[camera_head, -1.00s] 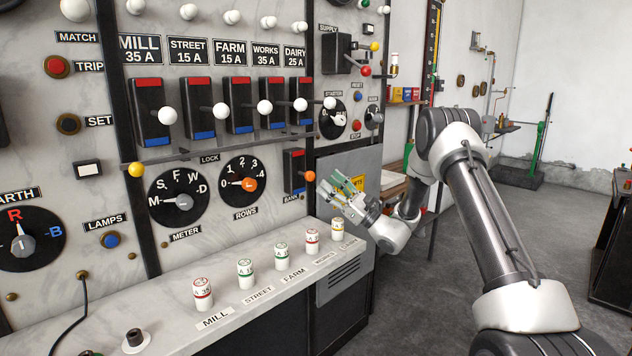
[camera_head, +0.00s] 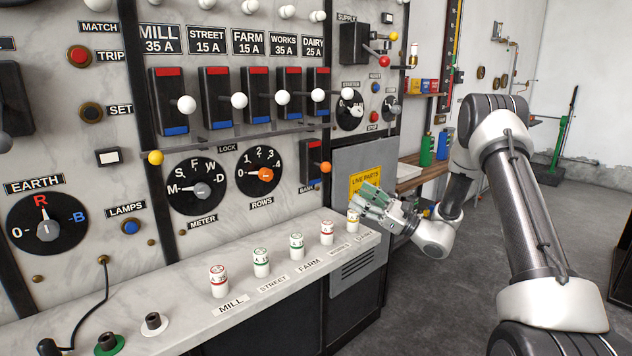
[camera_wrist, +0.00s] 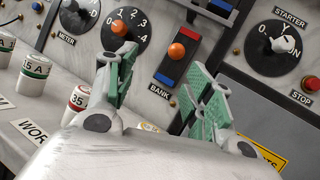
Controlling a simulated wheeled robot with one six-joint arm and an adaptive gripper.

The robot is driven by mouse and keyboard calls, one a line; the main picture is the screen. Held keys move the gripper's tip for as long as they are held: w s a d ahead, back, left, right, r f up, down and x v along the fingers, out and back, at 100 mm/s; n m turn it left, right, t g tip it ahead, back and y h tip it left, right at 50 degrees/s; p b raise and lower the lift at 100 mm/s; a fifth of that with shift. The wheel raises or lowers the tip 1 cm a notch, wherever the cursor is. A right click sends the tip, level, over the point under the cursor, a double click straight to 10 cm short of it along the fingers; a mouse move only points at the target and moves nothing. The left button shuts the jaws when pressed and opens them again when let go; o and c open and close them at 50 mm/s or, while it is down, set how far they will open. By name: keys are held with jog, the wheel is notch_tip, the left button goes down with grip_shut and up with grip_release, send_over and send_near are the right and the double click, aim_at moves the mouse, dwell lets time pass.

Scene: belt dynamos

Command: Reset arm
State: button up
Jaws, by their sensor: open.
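My gripper (camera_head: 372,199) is open and empty in front of the panel's lower right part, near the right end of the fuse shelf. In the wrist view its green-padded fingers (camera_wrist: 165,88) stand apart, with the orange-knobbed bank switch (camera_wrist: 181,58) seen between them. My arm reaches in from the right, bent at the elbow. In the head view the gripper partly covers the yellow-banded fuse (camera_head: 353,220) at the shelf's right end. I cannot tell whether they touch.
Several fuses, such as the red-banded mill fuse (camera_head: 218,281), stand on the marble shelf (camera_head: 180,325). Lever switches with white knobs (camera_head: 187,104) stick out above. A yellow warning sign (camera_head: 366,182) is behind my gripper.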

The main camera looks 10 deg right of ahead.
jog(key=s+f+g, duration=0.1)
jog(key=s+a+f+g, duration=0.1)
jog(key=s+f+n, duration=0.1)
jog(key=shift+s+a+f+g, duration=0.2)
jog(key=shift+a+f+g, duration=0.1)
jog(key=shift+g, duration=0.1)
jog(key=s+f+n+g+h, duration=0.2)
jog(key=s+n+g+h, duration=0.5)
jog(key=s, duration=1.1)
jog(key=s+d+r+n+g+h, duration=0.2)
jog(key=s+d+r+n+h, duration=0.25)
jog(key=s+d+n, duration=0.2)
jog(key=s+d+r+n+g+h, duration=0.1)
jog(key=s+d+r+n+h, duration=0.35)
jog(key=s+d, duration=0.3)
jog(key=s+r+n+t+h, duration=0.2)
jog(key=s+r+t, duration=0.3)
jog(key=r, duration=0.2)
jog(key=shift+a+r+n+h, duration=0.15)
jog(key=shift+r+n+h, duration=0.15)
jog(key=shift+n+h, duration=0.1)
